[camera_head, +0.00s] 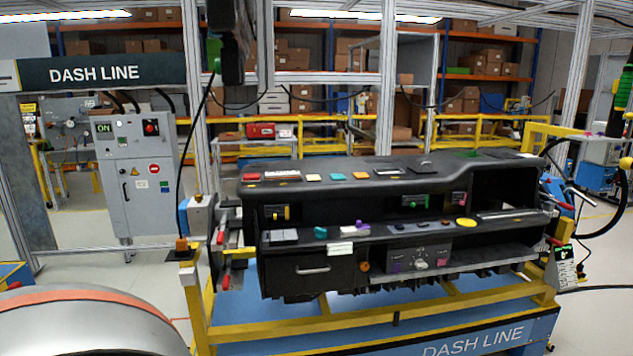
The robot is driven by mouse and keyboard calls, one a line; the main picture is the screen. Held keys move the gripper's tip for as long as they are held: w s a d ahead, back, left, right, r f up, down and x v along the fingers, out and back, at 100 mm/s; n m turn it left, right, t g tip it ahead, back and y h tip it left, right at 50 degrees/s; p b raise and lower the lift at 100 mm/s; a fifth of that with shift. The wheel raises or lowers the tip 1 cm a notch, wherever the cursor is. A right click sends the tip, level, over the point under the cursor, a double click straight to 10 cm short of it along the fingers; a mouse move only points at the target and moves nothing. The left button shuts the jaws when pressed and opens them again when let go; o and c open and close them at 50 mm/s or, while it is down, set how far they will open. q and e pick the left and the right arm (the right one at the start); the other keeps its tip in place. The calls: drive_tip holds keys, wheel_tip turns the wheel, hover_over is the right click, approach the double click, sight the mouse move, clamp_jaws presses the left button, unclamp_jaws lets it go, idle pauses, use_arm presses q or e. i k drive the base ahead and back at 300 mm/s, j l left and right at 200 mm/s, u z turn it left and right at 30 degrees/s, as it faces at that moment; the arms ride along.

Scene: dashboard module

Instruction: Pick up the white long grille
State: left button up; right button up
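A black dashboard module (400,190) rests on a yellow and blue stand in front of me. On its top left lies a long, thin whitish piece with dark edges (282,175), which looks like the white long grille, though it is too small to be sure. A white flat piece (341,248) also sits at the front edge of the lower ledge. Neither of my grippers is in view.
Several small coloured pieces lie along the top and lower ledge, including a yellow oval (466,222). Clamps with red handles (224,252) stand at the module's left end. A dark tool (225,40) hangs above left. A grey control cabinet (140,170) stands at left.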

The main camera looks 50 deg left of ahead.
sight(282, 174)
drive_tip(key=i+u, duration=0.5)
drive_tip(key=i+l+u, duration=0.3)
drive_tip(key=i+u, duration=0.2)
